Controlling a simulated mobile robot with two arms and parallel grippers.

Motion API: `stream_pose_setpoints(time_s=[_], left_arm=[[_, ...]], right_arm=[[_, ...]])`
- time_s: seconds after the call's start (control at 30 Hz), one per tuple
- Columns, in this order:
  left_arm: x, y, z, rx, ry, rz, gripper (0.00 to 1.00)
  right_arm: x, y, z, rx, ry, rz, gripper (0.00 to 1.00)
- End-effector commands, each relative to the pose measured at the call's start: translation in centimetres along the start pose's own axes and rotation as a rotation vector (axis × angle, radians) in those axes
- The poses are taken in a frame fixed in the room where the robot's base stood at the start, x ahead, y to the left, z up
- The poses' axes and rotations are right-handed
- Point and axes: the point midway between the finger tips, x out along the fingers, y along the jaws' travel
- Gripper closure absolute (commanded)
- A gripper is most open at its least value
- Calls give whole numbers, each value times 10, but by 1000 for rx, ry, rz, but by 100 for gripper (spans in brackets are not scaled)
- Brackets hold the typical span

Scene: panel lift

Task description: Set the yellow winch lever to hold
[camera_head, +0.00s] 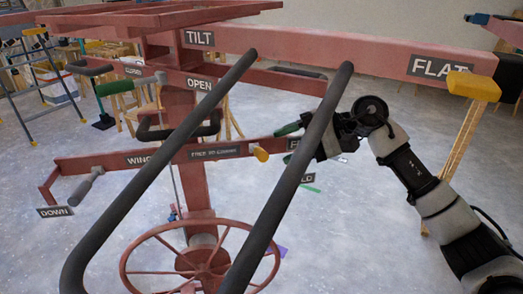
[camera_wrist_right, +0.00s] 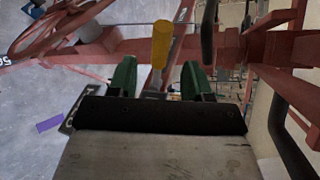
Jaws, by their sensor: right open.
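The yellow winch lever (camera_head: 261,153) shows as a short yellow grip on the lower red crossbar, just right of the FREE TO CRANK plate (camera_head: 215,152). In the wrist view the yellow grip (camera_wrist_right: 162,42) lies ahead of and between my green fingertips, apparently not gripped. My right gripper (camera_head: 298,152) is open to the right of the lever, partly hidden by a dark bar; it also shows in the wrist view (camera_wrist_right: 159,78). The HOLD plate (camera_head: 307,179) is partly covered by the dark bar and gripper.
Two dark slanted handle bars (camera_head: 300,175) cross in front. A red handwheel (camera_head: 205,262) stands below. The red upper beam (camera_head: 340,52) with TILT and FLAT plates runs above my right arm. Open floor lies at lower right.

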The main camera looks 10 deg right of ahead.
Motion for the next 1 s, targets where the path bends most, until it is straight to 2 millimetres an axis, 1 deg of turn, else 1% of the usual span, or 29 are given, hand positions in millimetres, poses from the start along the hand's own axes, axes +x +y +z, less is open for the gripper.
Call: stream_pose_setpoints(time_s=[0.03,0.1,0.2,0.3,0.47,0.73,1.0], left_arm=[[-5,0,0,0,0,0,100],[-9,0,-1,0,0,0,100],[-12,0,-2,0,1,0,100],[-15,0,-3,1,3,0,100],[-16,0,-4,2,6,1,100],[-16,1,-5,3,8,2,100],[-16,2,-6,2,9,4,100]], right_arm=[[10,-3,2,0,-5,-1,50],[23,-3,2,2,-4,-1,50],[39,-2,1,3,-3,-2,50],[51,-2,1,4,-3,-2,50],[61,-1,0,4,-1,-4,50],[62,0,0,4,0,-4,50],[62,0,0,4,0,-4,92]])
